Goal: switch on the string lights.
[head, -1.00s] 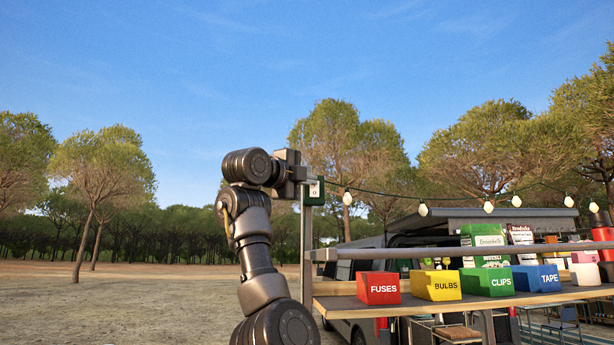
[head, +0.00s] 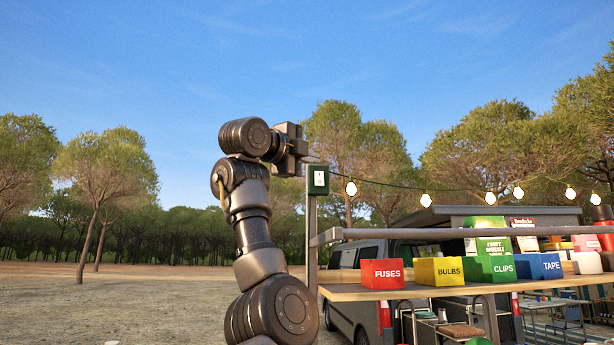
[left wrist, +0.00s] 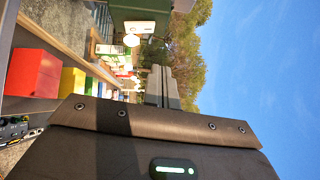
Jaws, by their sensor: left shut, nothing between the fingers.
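A dark green switch box (head: 318,180) with a white switch plate is mounted on top of a grey post. My left gripper (head: 304,158) is shut and empty, just left of the box and slightly higher, apart from it. In the left wrist view the shut fingers (left wrist: 160,88) stand below the switch box (left wrist: 140,27). The string lights (head: 426,200) run right from the box on a dark cable, and their bulbs look bright, warm and lit. The exact position of the switch is too small to tell. My right gripper is not in view.
A shelf (head: 372,294) with a grey rail carries red, yellow, green and blue labelled bins, such as the fuses bin (head: 382,273). A van (head: 352,287) stands behind it. Open ground and trees lie to the left.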

